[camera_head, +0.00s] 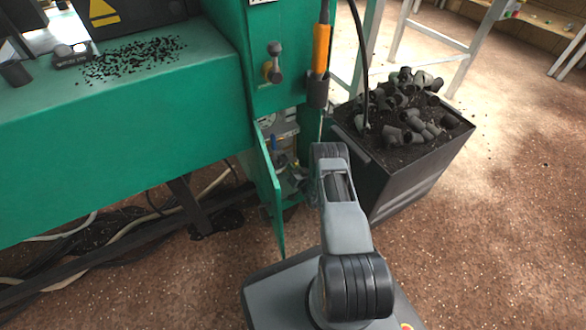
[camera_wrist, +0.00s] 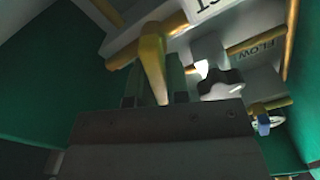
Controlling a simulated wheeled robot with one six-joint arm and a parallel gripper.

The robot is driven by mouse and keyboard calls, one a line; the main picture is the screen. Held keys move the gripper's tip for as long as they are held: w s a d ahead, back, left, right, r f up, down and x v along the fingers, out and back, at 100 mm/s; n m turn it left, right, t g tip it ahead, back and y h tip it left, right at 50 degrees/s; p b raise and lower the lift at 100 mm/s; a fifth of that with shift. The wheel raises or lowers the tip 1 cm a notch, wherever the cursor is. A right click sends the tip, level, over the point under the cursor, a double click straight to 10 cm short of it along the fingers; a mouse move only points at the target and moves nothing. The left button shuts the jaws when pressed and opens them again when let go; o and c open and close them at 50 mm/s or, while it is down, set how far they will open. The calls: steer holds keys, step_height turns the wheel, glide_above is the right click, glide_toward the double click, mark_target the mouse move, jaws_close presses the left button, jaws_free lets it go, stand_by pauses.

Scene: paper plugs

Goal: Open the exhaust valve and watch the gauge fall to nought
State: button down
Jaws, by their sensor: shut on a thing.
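In the wrist view, my gripper (camera_wrist: 156,88) is shut on a brass-yellow lever (camera_wrist: 151,52), which stands between its two fingers. The lever joins brass pipework (camera_wrist: 172,22) above. A black star-shaped knob (camera_wrist: 221,85) is just right of the fingers, and a small blue handle (camera_wrist: 263,124) is farther right. In the head view, my arm reaches into the open cabinet (camera_head: 280,128) under the green machine; my gripper is mostly hidden there. I cannot make out a gauge needle or reading. Which way the lever is turned is unclear.
The green cabinet door (camera_head: 265,190) hangs open left of my arm. A dark bin (camera_head: 420,170) of black and grey plugs stands close on the right. Green walls close in on both sides in the wrist view. Floor at far right (camera_head: 510,220) is clear.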

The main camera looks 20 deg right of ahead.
steer(key=shift+d+f+m, duration=0.15)
steer(key=shift+m, duration=0.8)
steer(key=shift+d+f+m, duration=0.15)
steer(key=shift+d+m, duration=0.05)
steer(key=shift+m, duration=0.7)
steer(key=shift+d+f+m, duration=0.15)
steer(key=shift+m, duration=0.8)
steer(key=c, duration=1.1)
jaws_free()
steer(key=s+d+p, duration=0.1)
steer(key=s+p, duration=0.4)
steer(key=s, duration=0.8)
steer(key=shift+s+d, duration=0.3)
steer(key=shift+s, duration=0.05)
